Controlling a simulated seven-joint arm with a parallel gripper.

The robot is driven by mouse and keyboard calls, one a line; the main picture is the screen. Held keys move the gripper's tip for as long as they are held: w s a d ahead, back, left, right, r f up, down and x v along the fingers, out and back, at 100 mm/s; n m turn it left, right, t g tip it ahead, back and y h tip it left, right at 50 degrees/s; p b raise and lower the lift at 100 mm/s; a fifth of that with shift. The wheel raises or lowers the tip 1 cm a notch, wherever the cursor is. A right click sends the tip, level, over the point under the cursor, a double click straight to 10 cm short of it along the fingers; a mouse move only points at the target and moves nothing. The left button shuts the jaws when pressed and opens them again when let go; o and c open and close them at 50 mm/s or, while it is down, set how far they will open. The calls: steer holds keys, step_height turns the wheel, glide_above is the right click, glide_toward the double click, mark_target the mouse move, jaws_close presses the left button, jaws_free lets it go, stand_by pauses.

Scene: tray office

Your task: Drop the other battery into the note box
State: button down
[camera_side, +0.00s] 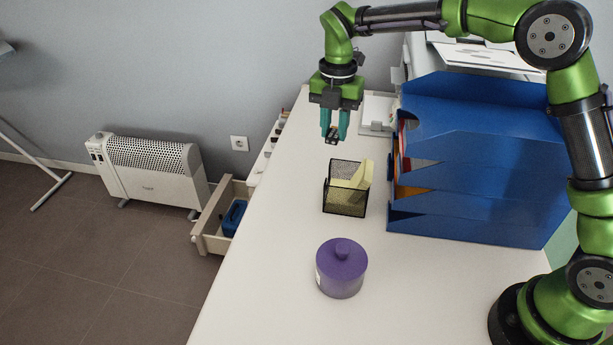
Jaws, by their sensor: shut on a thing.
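My gripper (335,124) points down above the table, just above and behind the note box. It is shut on a small dark battery (332,137) that shows between the teal fingertips. The note box (347,201) is a black wire-mesh box standing upright on the white table, with yellow note paper (352,175) leaning in it. The battery is held apart from the box, above its far left side. I cannot see any other battery; the mesh and paper hide much of the box's inside.
A purple lidded jar (341,272) stands in front of the note box. Blue stacked trays (470,165) with papers stand close on the right. The white table (270,265) is clear around the jar. An open drawer (212,222) juts out at the left edge.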

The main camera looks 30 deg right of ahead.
steer(key=s+d+r+n, duration=0.1)
steer(key=s+d+r, duration=0.2)
steer(key=d, duration=0.2)
step_height(320, 180, down, 7)
steer(key=shift+a+r+n, duration=0.15)
steer(key=shift+a+n, duration=0.1)
steer(key=shift+n, duration=0.15)
steer(key=shift+w, duration=0.1)
steer(key=c, duration=0.8)
jaws_free()
steer(key=shift+r, duration=8.45)
